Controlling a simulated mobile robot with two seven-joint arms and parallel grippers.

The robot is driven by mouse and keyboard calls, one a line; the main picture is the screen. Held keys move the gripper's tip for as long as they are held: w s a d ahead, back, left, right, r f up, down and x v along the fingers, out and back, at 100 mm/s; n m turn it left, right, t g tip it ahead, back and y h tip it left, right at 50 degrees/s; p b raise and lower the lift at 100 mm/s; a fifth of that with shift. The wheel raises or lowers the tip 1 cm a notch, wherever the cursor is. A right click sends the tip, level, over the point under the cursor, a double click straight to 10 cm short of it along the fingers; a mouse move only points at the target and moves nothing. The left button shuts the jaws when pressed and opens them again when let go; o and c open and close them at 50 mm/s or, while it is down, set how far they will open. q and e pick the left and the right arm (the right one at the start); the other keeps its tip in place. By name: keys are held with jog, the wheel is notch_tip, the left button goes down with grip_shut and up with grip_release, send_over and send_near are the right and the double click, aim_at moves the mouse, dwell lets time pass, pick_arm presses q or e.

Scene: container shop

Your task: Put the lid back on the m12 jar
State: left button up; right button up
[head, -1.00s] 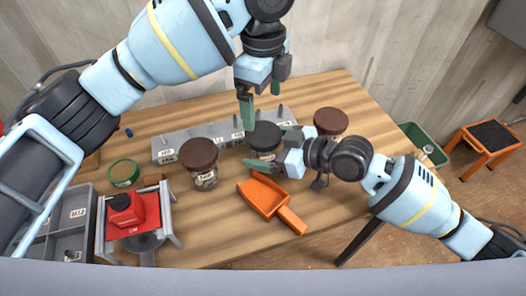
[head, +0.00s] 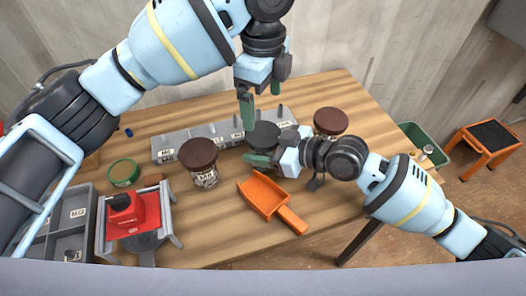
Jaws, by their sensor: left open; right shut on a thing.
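A jar with a dark grey lid (head: 264,136) stands at the middle of the table, in front of the grey labelled rail. The lid sits on the jar's top; I cannot tell if it is screwed down. My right gripper (head: 262,160) is shut on this jar from the front right, and its fingers hide most of the glass and any label. My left gripper (head: 252,108) is open and empty, pointing down just above the back left of the lid. I cannot read which jar is m12.
Brown-lidded jars stand left (head: 199,156) and right (head: 330,122). An orange scoop (head: 264,197) lies in front. A green-rimmed tin (head: 123,172), a red scale-like device (head: 133,213) and a grey compartment tray (head: 75,211) are at left. The grey rail (head: 180,142) runs behind.

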pick_arm(q)
jog(key=shift+n, duration=0.3)
pick_arm(e)
grip_shut()
pick_arm(q)
jog(key=n, duration=0.5)
jog(key=shift+d+r, duration=0.1)
jog(key=n, duration=0.9)
jog(key=shift+n, duration=0.3)
jog(key=n, duration=0.4)
jog(key=shift+n, duration=0.4)
jog(key=n, duration=0.7)
jog(key=shift+n, duration=0.3)
jog(key=n, duration=0.4)
